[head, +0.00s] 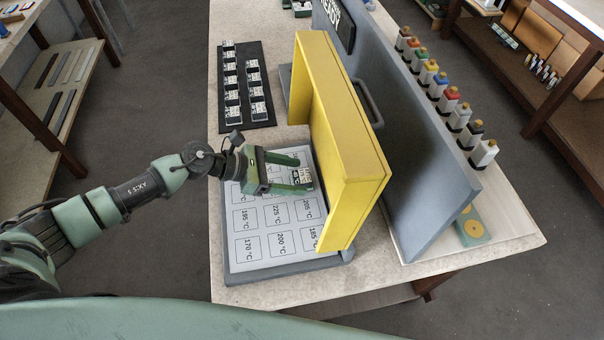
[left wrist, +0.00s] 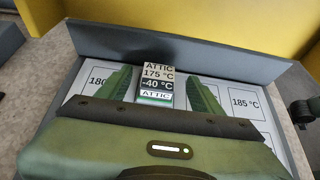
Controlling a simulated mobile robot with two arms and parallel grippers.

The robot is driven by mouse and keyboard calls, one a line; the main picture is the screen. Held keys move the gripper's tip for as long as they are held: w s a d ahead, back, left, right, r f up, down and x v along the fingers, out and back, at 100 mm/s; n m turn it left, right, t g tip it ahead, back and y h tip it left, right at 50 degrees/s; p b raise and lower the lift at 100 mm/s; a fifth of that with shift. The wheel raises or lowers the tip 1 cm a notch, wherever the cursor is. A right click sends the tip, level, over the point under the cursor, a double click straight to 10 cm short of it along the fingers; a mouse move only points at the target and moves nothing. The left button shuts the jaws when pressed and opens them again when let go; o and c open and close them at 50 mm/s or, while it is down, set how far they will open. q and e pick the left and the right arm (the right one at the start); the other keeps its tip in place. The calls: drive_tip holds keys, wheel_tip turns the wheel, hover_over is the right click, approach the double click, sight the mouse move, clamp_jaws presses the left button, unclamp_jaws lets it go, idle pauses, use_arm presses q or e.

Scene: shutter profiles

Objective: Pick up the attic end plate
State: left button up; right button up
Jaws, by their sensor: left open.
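The attic end plate (left wrist: 156,85) is a small block lettered "ATTIC", "175 °C" and "-40 °C". It stands on the white temperature board (head: 240,221), near the yellow panel. In the head view the plate (head: 303,177) shows near the tips of my left gripper (head: 302,173). The left gripper is open, its two green fingers on either side of the plate. In the left wrist view, the plate is between the fingers of the gripper (left wrist: 158,88), with gaps seeming to show at both sides. The cell under the plate is hidden. My right gripper is not in view.
A yellow box-like panel (head: 365,170) rises close to the right of the board, beside a tall grey panel (head: 420,180). A black mat (head: 240,104) with several small labelled blocks lies behind. Several colour-capped bottles (head: 440,84) stand beyond the grey panel.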

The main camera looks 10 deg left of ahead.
use_arm(q)
drive_tip(key=x, duration=0.2)
drive_tip(key=shift+w+d+f+p, duration=0.1)
drive_tip(key=shift+w+d+p, duration=0.15)
drive_tip(key=shift+d+p, duration=0.05)
drive_tip(key=c, duration=1.2)
clamp_jaws()
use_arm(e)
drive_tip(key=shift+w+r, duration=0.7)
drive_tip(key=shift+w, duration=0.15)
